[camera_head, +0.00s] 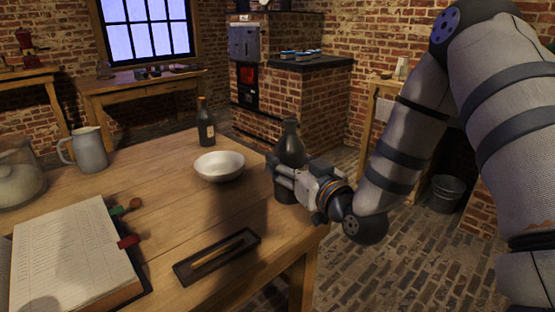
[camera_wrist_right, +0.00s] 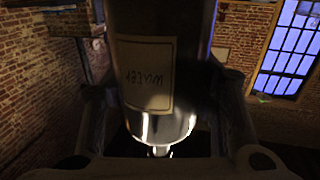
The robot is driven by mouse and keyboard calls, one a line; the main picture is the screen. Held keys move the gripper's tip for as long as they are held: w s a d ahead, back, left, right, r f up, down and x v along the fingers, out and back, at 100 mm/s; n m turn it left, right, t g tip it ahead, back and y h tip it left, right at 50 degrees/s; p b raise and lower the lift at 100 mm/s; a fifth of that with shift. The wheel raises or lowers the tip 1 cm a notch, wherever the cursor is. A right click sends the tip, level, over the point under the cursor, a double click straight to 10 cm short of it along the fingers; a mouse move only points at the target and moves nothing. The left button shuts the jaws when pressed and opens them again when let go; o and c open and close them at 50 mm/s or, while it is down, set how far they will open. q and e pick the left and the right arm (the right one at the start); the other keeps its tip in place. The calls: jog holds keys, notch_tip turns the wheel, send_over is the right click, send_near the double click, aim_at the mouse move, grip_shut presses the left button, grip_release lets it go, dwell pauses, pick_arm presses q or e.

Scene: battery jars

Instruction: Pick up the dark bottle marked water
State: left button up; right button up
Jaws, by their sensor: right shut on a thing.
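The dark bottle marked water (camera_head: 290,142) stands upright at the right edge of the wooden table in the head view. In the right wrist view the bottle (camera_wrist_right: 195,75) fills the middle, and its pale label (camera_wrist_right: 146,75) carries lettering that reads as water, turned over. My right gripper (camera_head: 283,176) is shut around the bottle's body, with a finger on each side. The gripper hides part of the bottle, and I cannot tell whether its base touches the table. My left gripper is not in view.
A second dark bottle (camera_head: 206,128) stands at the table's back, behind a white bowl (camera_head: 219,167). A grey jug (camera_head: 89,150), glass jar (camera_head: 20,180), open book (camera_head: 72,255) and dark tray (camera_head: 190,272) share the table (camera_head: 165,205). Brick floor lies beyond the right edge.

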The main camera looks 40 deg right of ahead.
aim_at(302, 160)
jog(key=shift+s+d+r+p, duration=0.2)
jog(key=shift+s+r, duration=0.2)
jog(key=shift+s, duration=0.4)
jog(key=shift+s+d+r+p, duration=0.1)
jog(key=shift+s+r+p, duration=0.1)
jog(key=shift+s+r, duration=0.4)
jog(key=shift+s+f, duration=0.2)
jog(key=shift+w+a, duration=0.1)
